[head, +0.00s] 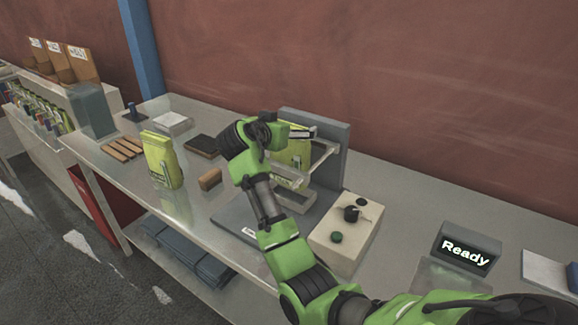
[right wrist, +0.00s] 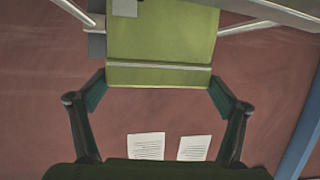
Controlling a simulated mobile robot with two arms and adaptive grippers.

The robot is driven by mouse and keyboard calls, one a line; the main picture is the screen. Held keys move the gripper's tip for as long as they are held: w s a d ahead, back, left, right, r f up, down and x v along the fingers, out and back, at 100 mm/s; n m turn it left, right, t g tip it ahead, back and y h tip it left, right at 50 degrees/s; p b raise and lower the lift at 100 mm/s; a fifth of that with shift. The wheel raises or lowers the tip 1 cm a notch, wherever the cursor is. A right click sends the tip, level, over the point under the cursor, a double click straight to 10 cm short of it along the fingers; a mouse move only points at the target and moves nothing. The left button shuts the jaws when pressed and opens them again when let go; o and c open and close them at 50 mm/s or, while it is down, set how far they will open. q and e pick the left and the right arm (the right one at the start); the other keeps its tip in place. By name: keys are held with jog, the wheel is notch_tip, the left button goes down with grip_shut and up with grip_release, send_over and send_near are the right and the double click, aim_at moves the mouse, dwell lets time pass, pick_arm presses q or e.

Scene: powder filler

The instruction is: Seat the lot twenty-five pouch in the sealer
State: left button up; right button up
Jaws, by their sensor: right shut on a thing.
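A yellow-green pouch (head: 297,152) is at the sealer (head: 334,135), in front of its grey upright plate and partly behind a pale bar. No lot number is readable on it. My right gripper (head: 284,132) is shut on this pouch, largely hidden by my own wrist. In the right wrist view the two fingers (right wrist: 158,84) press on either side of the pouch (right wrist: 160,38), near a pale band across it. Whether the pouch rests on the sealer's base cannot be told. A second yellow-green pouch (head: 162,160) stands upright on the bench. My left gripper is not in view.
A control box (head: 345,235) with a green button and black knob stands right of the sealer. A display (head: 467,250) reads "Ready". Small brown blocks (head: 122,149) and a dark pad (head: 201,145) lie left on the bench (head: 400,220). The wall is behind.

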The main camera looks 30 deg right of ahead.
aim_at(290, 155)
notch_tip(290, 155, down, 3)
jog(key=shift+s+r+p, duration=0.1)
jog(key=shift+p, duration=0.25)
notch_tip(290, 155, down, 4)
jog(key=shift+r+p, duration=0.25)
jog(key=shift+p, duration=0.25)
jog(key=o, duration=1.3)
jog(key=shift+a+f, duration=0.1)
jog(key=shift+f, duration=0.1)
jog(key=shift+o, duration=1.1)
jog(key=shift+r, duration=0.15)
